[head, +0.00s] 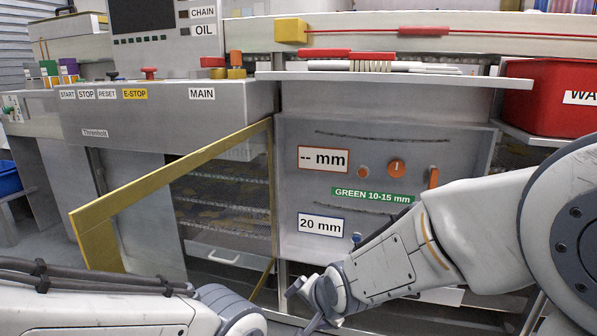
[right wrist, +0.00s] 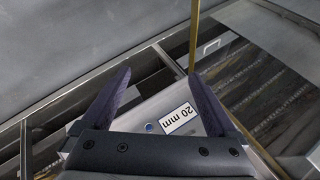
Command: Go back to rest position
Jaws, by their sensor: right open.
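My right gripper (head: 303,307) is low in the head view, in front of the grey machine and below the 20 mm label (head: 322,225). In the right wrist view my right gripper (right wrist: 159,78) has its two dark fingers spread wide with nothing between them. The 20 mm label also shows there (right wrist: 178,118), turned and beyond the fingers. My left arm (head: 120,308) lies across the lower left of the head view; its gripper is not visible.
The yellow-framed guard door (head: 170,180) stands open, angled toward me. Beside it is a grey panel (head: 300,135) with orange knobs and a green sign. A red bin (head: 555,100) stands at right, above my right arm. A blue bin (head: 9,178) is at far left.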

